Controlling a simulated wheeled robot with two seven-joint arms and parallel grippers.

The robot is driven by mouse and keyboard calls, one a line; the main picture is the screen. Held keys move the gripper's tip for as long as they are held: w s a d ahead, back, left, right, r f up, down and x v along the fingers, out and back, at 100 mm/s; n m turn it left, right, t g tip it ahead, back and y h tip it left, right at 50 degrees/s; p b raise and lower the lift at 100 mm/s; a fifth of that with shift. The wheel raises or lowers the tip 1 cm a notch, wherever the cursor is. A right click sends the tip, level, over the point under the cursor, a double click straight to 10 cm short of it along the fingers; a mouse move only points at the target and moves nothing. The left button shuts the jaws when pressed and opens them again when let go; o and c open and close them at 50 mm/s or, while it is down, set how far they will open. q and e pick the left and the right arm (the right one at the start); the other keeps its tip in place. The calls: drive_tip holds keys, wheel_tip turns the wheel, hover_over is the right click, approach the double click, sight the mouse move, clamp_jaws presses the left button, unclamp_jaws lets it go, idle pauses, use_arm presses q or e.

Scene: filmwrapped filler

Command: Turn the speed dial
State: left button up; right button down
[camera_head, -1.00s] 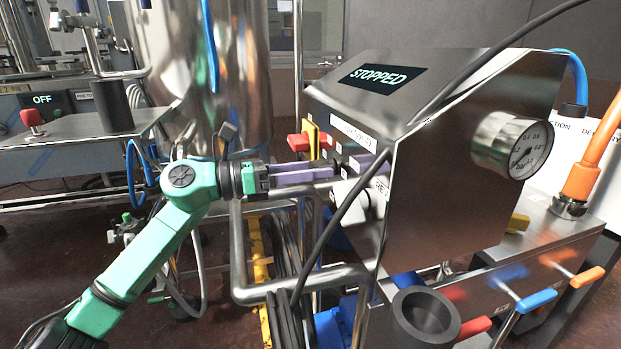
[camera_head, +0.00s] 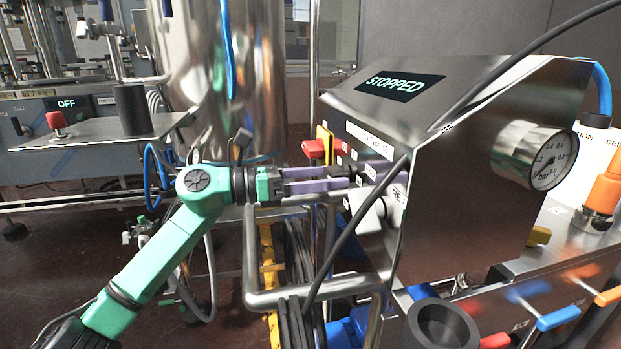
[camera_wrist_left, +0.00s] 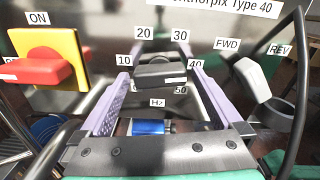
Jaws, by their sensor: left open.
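The speed dial (camera_wrist_left: 162,74) is a black knob with a white mark on its right part. It sits on the steel panel amid labels from 10 to 50 and "Hz". My left gripper (camera_wrist_left: 163,82) is open, its two purple fingers on either side of the dial with gaps visible; whether a fingertip touches it I cannot tell. In the head view my left gripper (camera_head: 345,178) reaches the panel's side face from the left, and its fingers largely hide the dial. The display (camera_head: 400,85) reads "STOPPED". My right gripper is not in view.
A red switch on a yellow plate (camera_wrist_left: 40,65) is left of the dial. A grey FWD/REV lever (camera_wrist_left: 257,82) is on its right. A black cable (camera_head: 352,225) hangs in front of the panel. A pressure gauge (camera_head: 545,160) is on the front face.

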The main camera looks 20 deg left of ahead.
use_arm(q)
drive_tip(key=b+v, duration=0.2)
drive_tip(key=v, duration=1.2)
drive_tip(key=shift+a+b, duration=0.2)
drive_tip(key=shift+b, duration=0.15)
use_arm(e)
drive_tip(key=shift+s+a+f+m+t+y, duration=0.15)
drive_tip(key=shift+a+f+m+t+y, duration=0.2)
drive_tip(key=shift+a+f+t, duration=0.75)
